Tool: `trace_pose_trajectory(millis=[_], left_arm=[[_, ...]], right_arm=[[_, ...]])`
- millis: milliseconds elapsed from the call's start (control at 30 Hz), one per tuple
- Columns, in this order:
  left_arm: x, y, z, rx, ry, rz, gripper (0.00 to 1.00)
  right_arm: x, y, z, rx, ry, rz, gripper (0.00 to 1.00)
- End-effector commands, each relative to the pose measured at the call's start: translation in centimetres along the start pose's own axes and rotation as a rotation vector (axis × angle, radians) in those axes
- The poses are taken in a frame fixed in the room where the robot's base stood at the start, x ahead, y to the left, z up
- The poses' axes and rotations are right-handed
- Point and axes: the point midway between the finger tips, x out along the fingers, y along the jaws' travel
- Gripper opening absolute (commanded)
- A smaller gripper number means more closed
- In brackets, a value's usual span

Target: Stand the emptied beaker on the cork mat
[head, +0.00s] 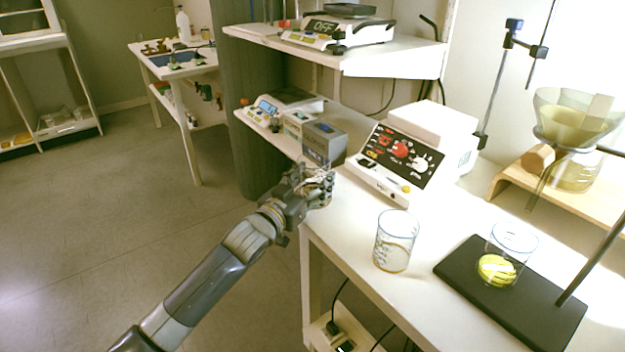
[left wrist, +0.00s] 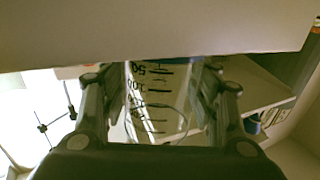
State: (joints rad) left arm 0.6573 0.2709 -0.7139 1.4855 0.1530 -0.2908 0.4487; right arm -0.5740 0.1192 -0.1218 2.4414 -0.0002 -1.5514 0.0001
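My left gripper (head: 322,188) is over the near left edge of the white bench, beside a grey box. In the left wrist view, a clear beaker (left wrist: 158,103) with black graduation marks sits between its two fingers, which appear closed on its sides. In the head view this beaker (head: 318,174) is small and partly hidden by the fingers; I cannot make out any contents. Another clear graduated beaker (head: 396,242) stands upright on the bench, with a pale layer low inside. I cannot make out a cork mat. My right gripper is not in view.
A white device with a black panel (head: 400,158) stands behind. A black stand base (head: 540,312) carries a clear vessel (head: 513,240) with something yellow at its bottom. A funnel (head: 575,120) hangs over a wooden shelf (head: 510,178). The grey box (head: 324,143) is close to the gripper.

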Motion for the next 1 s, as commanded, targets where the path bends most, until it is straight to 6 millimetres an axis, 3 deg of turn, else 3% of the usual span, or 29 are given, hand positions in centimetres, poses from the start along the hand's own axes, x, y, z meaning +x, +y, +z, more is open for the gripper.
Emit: trace_pose_trajectory(millis=[533,667,1000], left_arm=[[-0.6,0.0,-0.2,0.000,-0.001,0.000,0.74],[-2.5,-0.1,-0.3,-0.001,-0.001,0.000,0.74],[-9.2,0.0,-0.3,0.001,-0.003,0.000,0.74]], right_arm=[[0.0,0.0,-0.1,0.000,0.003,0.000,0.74],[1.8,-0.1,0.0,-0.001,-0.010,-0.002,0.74],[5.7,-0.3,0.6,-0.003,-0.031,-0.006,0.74]])
